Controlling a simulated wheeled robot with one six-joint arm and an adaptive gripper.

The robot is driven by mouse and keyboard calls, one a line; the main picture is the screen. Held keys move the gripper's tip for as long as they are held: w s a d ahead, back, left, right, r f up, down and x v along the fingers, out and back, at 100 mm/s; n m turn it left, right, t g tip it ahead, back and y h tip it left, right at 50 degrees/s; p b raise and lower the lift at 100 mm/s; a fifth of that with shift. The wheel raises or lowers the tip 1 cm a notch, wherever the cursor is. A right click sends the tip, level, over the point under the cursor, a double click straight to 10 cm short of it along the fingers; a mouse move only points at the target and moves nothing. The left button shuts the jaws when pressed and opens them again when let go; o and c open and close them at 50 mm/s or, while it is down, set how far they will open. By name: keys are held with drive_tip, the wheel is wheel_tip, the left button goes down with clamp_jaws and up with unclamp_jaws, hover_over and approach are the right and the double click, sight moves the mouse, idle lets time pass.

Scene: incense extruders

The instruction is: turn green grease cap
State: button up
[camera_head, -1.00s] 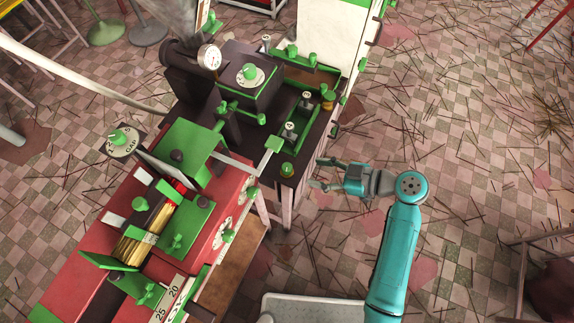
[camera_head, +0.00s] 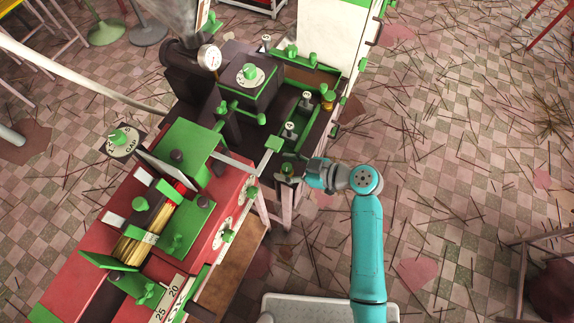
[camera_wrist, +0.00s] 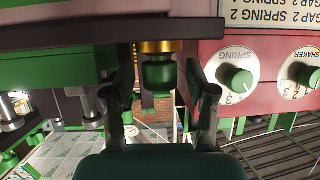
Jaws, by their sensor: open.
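The green grease cap (camera_wrist: 158,75) with its brass collar (camera_wrist: 160,46) is in the middle of the wrist view. My open gripper (camera_wrist: 164,88) has one finger on each side of it, with a visible gap on both sides. In the head view the cap (camera_head: 287,169) is at the near right corner of the dark machine. My gripper (camera_head: 303,174) reaches it from the right there, and its fingers partly hide the cap's surroundings.
A red panel (camera_wrist: 262,60) with SPRING (camera_wrist: 238,82) and SHAKER (camera_wrist: 303,76) knobs stands right of the cap in the wrist view. Dark and green machine parts lie to the left. A similar brass-based fitting (camera_head: 327,104) stands farther back. The floor right of my arm holds scattered sticks.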

clamp_jaws()
drive_tip(key=m+t+h, duration=0.1)
drive_tip(key=m+t, duration=0.2)
drive_tip(key=t, duration=0.1)
drive_tip(key=shift+s+m+h, duration=0.15)
drive_tip(key=shift+m+h, duration=0.25)
drive_tip(key=shift+m+t+h, duration=2)
drive_tip(key=shift+m+h, duration=0.2)
drive_tip(key=shift+m, duration=0.3)
drive_tip(key=shift+a+m+t+h, duration=0.1)
drive_tip(key=shift+m+t+h, duration=0.6)
drive_tip(key=shift+m+h, duration=3.4)
drive_tip(key=shift+h, duration=0.6)
drive_tip(key=shift+f, duration=0.1)
